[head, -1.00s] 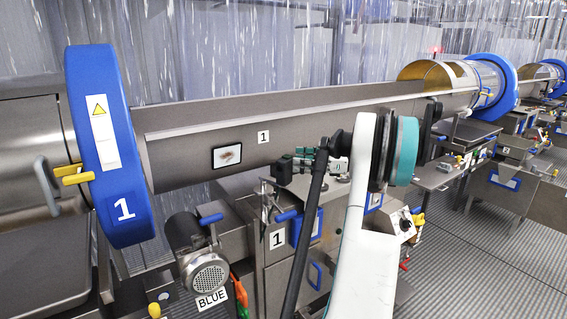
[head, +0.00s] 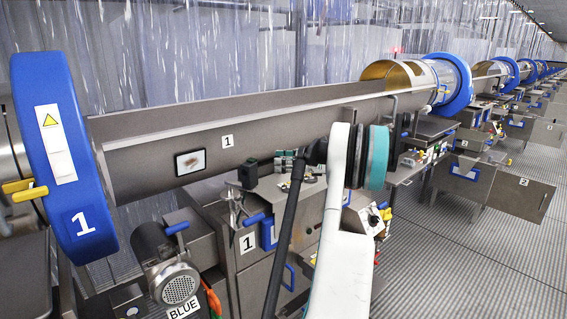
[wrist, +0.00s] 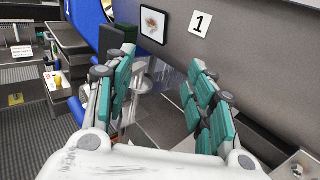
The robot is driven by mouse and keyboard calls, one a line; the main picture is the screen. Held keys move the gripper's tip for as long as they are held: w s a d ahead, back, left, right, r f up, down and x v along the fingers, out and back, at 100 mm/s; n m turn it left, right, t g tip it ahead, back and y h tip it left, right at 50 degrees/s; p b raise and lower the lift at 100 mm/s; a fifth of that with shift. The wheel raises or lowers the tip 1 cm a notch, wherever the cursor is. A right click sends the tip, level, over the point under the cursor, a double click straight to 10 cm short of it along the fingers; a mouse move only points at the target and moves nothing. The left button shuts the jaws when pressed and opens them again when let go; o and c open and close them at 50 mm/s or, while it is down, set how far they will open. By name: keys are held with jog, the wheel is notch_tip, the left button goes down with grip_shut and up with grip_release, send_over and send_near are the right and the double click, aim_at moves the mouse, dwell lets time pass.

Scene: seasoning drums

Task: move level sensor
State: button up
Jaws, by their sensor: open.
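I cannot pick out the level sensor with certainty. A small dark box (head: 247,176) stands under the long steel drum trough (head: 250,117), left of my gripper, but I cannot tell what it is. My gripper (head: 293,163) is small and partly hidden behind my arm in the head view, just in front of the trough's lower side. In the wrist view my gripper (wrist: 160,88) shows its two teal-padded fingers wide apart. Between them are steel surfaces and blurred metal parts, with nothing held.
A blue ring (head: 63,150) marked 1 stands at the trough's left end. A motor (head: 165,262) labelled BLUE and a steel cabinet (head: 250,275) are below. A control box with a knob (head: 370,220) is right of my arm. Open grated floor (head: 455,265) lies right.

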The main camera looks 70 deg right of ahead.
jog(key=v, duration=1.2)
jog(key=shift+f, duration=0.1)
